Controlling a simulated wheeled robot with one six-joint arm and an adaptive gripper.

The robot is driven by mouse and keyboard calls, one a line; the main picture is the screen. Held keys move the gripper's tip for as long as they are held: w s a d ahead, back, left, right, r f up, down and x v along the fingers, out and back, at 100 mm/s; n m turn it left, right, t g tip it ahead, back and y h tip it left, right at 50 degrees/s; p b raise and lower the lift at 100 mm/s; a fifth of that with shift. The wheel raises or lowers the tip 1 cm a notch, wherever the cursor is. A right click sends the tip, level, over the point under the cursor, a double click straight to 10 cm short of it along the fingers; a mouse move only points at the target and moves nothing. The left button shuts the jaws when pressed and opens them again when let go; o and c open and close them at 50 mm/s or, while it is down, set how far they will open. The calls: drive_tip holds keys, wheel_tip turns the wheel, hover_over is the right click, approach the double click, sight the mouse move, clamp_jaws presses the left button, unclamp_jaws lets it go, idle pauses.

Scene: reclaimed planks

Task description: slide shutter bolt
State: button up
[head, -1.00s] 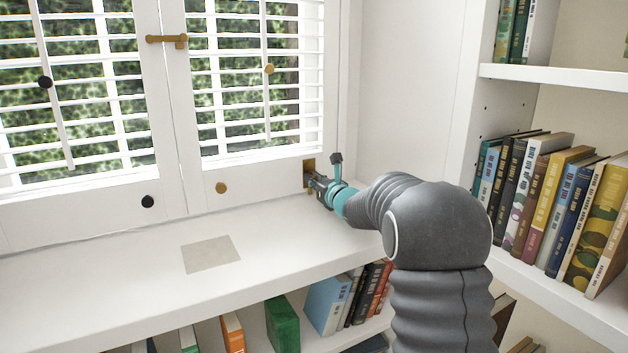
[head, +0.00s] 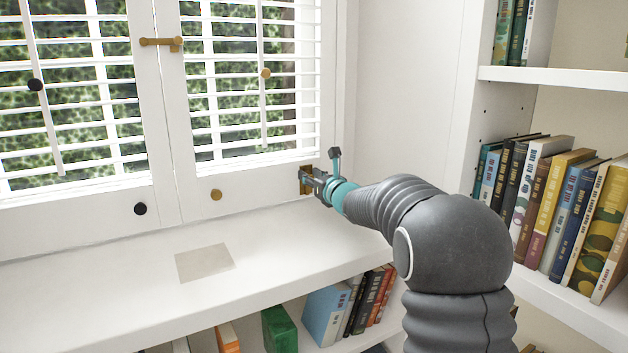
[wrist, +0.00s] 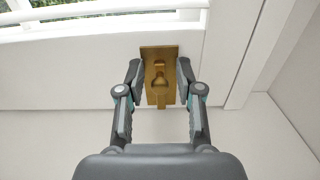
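A brass bolt on a backplate (wrist: 158,52) is fixed low on the right shutter, near its right edge. In the wrist view its knob (wrist: 159,82) stands between my two fingers. My gripper (wrist: 160,76) is open around the knob, with a gap visible on each side. In the head view my gripper (head: 309,181) reaches the bolt plate (head: 305,177) and partly hides it. A separate brass latch bar (head: 160,42) lies horizontally across the join between the two shutters (head: 168,130).
Round knobs, brass (head: 216,195) and black (head: 140,209), sit on the lower shutter rails. The white sill (head: 110,290) is clear except for a flat beige square (head: 204,262).

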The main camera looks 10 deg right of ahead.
drive_tip(key=shift+s+f, duration=0.1)
drive_tip(key=shift+f, duration=0.05)
drive_tip(key=v, duration=1.1)
drive_tip(key=shift+s+d, duration=0.15)
drive_tip(key=shift+s, duration=0.25)
